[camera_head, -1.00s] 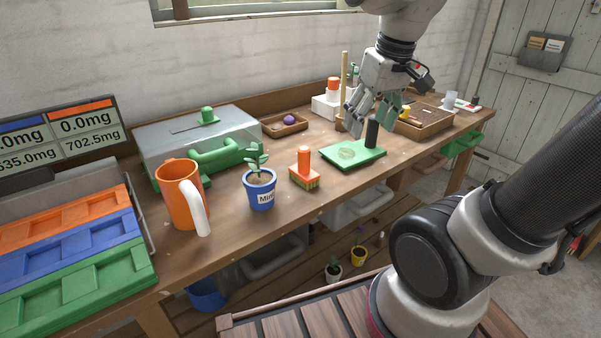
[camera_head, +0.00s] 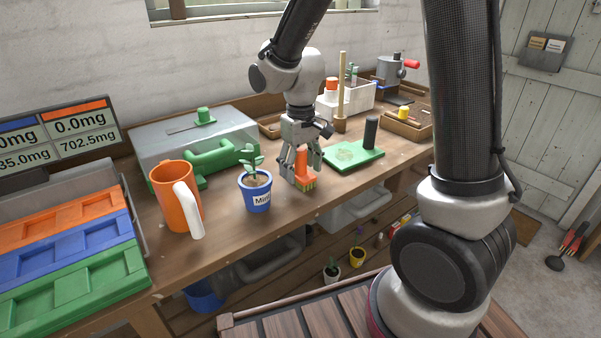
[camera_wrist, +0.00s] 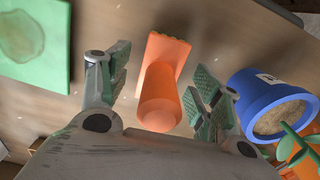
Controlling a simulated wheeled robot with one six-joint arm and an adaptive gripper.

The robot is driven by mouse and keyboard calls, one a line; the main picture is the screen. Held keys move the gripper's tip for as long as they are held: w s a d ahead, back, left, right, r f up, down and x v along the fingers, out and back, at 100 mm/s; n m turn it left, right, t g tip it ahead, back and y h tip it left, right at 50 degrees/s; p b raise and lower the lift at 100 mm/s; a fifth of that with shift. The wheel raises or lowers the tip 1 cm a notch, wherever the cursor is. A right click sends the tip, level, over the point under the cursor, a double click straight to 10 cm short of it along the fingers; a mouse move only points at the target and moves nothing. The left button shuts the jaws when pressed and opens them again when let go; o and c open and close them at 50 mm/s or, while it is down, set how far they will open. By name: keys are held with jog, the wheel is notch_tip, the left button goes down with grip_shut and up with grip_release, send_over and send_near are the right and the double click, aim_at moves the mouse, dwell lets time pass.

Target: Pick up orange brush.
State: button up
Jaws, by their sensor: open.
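The orange brush (camera_head: 301,167) stands upright on the wooden bench, its block and bristles at the bottom and its round handle up. My gripper (camera_head: 300,165) is just above it with fingers spread on either side of the handle, pointing down. In the wrist view the brush (camera_wrist: 160,95) lies between the two open green-padded fingers of my gripper (camera_wrist: 160,100), with a gap visible on both sides. The fingers partly hide the brush in the head view.
The blue plant pot (camera_head: 256,192) stands close left of the brush. The green board with a black post (camera_head: 353,156) lies close right. An orange mug (camera_head: 176,199) stands farther left. The bench's front edge is close in front of the brush.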

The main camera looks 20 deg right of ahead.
aim_at(301, 149)
jog(key=shift+f, duration=0.5)
jog(key=shift+c, duration=0.4)
jog(key=c, duration=1.1)
jog(key=shift+o, duration=0.2)
notch_tip(301, 149, up, 10)
jog(key=shift+r, duration=0.1)
